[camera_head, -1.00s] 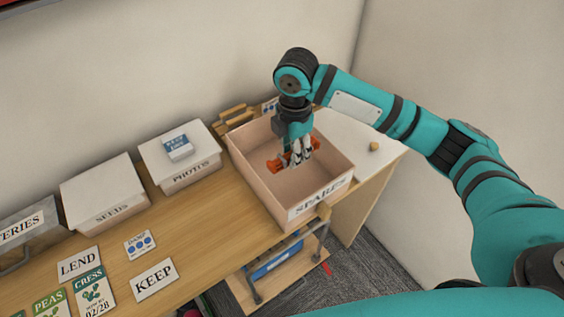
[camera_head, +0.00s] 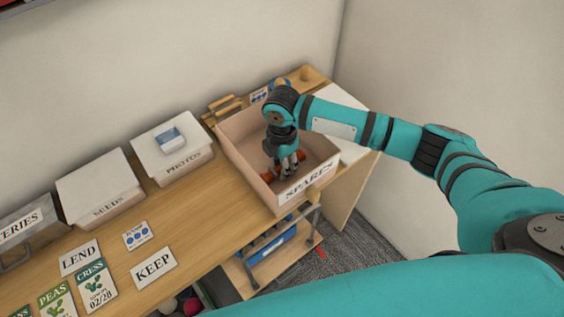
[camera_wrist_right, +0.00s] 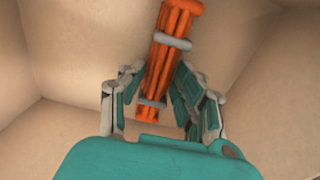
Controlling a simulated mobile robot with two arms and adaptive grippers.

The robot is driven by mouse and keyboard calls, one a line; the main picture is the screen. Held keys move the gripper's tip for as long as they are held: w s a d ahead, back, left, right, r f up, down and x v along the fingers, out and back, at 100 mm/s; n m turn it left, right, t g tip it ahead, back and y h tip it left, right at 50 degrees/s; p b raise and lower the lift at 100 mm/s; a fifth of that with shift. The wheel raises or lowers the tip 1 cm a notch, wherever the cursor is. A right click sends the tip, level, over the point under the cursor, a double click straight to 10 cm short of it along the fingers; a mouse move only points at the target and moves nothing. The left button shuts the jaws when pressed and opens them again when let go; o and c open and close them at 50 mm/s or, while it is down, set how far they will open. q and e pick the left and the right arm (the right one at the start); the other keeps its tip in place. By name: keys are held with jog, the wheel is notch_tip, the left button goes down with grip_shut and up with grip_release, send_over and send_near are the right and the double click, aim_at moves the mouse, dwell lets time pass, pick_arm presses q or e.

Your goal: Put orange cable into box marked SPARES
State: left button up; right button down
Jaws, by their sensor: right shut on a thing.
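The open pinkish box marked SPARES (camera_head: 308,181) stands at the right end of the wooden bench. My right gripper (camera_head: 287,168) is down inside the box, pointing downward. It is shut on the orange cable (camera_wrist_right: 176,40), a bundle with grey ties, which also shows as orange ends on both sides of the fingers in the head view (camera_head: 300,156). In the right wrist view my right gripper (camera_wrist_right: 163,100) has the bundle between its fingers, with the box walls around. I cannot tell whether the cable touches the box floor. My left gripper is out of view.
White lidded boxes marked SEEDS (camera_head: 103,198) and PHOTOS (camera_head: 179,160) stand left of the SPARES box. A KEEP card (camera_head: 154,267) and a LEND card (camera_head: 79,258) lie in front. A white wall (camera_head: 180,60) rises behind the bench.

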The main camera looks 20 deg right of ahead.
jog(key=shift+f, duration=0.15)
jog(key=c, duration=1.2)
grip_release()
jog(key=shift+o, duration=1.4)
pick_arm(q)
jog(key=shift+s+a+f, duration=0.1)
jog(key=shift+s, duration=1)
pick_arm(e)
jog(key=shift+r, duration=0.5)
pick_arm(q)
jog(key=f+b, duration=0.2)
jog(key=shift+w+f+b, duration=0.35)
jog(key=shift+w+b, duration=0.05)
pick_arm(e)
notch_tip(320, 180, up, 11)
jog(key=shift+r, duration=0.2)
